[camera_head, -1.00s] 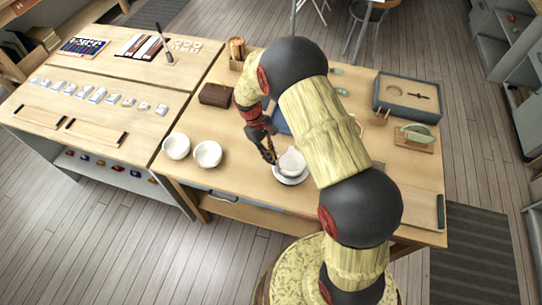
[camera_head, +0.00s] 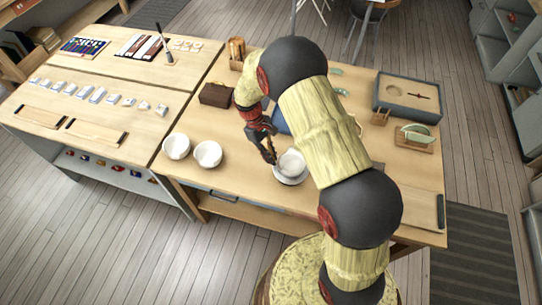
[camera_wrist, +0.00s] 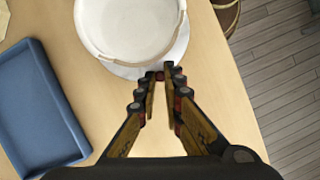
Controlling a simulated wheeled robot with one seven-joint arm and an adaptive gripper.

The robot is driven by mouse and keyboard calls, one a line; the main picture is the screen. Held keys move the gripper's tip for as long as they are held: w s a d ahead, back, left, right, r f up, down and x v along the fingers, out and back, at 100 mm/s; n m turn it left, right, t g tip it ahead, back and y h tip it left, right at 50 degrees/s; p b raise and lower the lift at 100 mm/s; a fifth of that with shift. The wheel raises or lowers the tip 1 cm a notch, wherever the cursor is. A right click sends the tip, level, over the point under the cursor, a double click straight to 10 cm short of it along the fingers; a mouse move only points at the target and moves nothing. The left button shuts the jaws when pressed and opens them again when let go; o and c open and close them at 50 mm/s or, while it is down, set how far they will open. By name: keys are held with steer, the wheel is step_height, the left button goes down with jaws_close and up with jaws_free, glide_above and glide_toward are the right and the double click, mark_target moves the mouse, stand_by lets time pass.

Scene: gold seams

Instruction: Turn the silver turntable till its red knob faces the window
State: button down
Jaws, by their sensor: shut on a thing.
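The silver turntable (camera_head: 291,181) shows as a pale disc under a white bowl (camera_head: 292,163) on the near part of the wooden table. In the wrist view the turntable's rim (camera_wrist: 125,69) shows below the bowl (camera_wrist: 130,25). My gripper (camera_head: 272,161) is at the left side of the turntable in the head view. In the wrist view my gripper (camera_wrist: 160,74) has its fingertips close together at the rim, shut on a small reddish thing that looks like the red knob. The fingers mostly hide it. The window is in neither view.
Two white bowls (camera_head: 207,154) stand to the left on the table. A blue tray (camera_wrist: 38,105) lies beside the turntable in the wrist view. A dark brown box (camera_head: 216,95) and a grey case (camera_head: 408,98) stand farther back. The table's near edge is close.

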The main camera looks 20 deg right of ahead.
mark_target(288, 183)
steer(key=shift+s, duration=0.15)
steer(key=shift+s+a+n+t+h+p, duration=0.3)
steer(key=shift+s+n+p, duration=0.3)
steer(key=shift+n, duration=0.5)
steer(key=shift+s+a+n+t+h+p, duration=0.2)
steer(key=shift+s+a+n+h+p, duration=0.4)
steer(key=shift+n, duration=0.5)
steer(key=shift+s+n+t, duration=0.5)
steer(key=shift+s+n, duration=0.45)
steer(key=shift+n, duration=0.25)
steer(key=shift+s+d+n+t+p, duration=0.1)
steer(key=shift+s+n+t+p, duration=0.35)
steer(key=shift+s+n, duration=0.6)
steer(key=shift+s+d+n+t+b, duration=0.15)
steer(key=shift+s+n+t, duration=0.2)
steer(key=shift+n, duration=0.45)
steer(key=shift+s+d+n+t+b, duration=0.2)
steer(key=shift+s+n, duration=0.3)
steer(key=shift+n, duration=0.25)
steer(key=shift+s+d+n+t+b, duration=0.15)
steer(key=shift+s+n, duration=0.25)
steer(key=shift+n, duration=0.4)
steer(key=shift+s+d+n+t+b, duration=0.5)
steer(key=shift+s+n+b, duration=0.15)
steer(key=shift+n, duration=0.45)
steer(key=shift+s+d+n+t+b, duration=0.5)
steer(key=shift+s+n+b, duration=0.1)
steer(key=shift+n, duration=0.5)
steer(key=shift+y, duration=0.3)
